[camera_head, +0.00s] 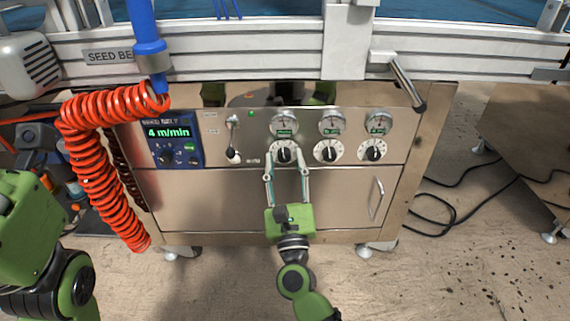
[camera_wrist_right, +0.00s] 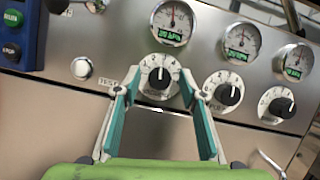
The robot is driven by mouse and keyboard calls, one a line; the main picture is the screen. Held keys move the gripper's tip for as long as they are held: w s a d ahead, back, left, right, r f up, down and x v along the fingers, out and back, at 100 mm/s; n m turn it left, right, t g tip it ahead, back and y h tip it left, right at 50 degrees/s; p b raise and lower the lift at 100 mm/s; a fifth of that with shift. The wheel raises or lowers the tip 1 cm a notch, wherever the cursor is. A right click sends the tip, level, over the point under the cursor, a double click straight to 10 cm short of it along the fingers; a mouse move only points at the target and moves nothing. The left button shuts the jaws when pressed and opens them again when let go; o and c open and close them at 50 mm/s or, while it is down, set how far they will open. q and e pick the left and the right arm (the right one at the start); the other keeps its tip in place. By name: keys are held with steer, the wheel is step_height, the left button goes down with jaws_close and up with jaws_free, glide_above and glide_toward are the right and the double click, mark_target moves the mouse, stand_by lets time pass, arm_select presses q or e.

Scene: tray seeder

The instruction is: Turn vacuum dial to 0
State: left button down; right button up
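Three white dials with black knobs sit in a row on the steel panel, each under a round gauge.
The middle dial (camera_head: 331,151) and right dial (camera_head: 373,150) stand close to the right finger. A red coiled hose (camera_head: 92,150) hangs at the left.

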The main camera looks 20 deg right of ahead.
jaws_close()
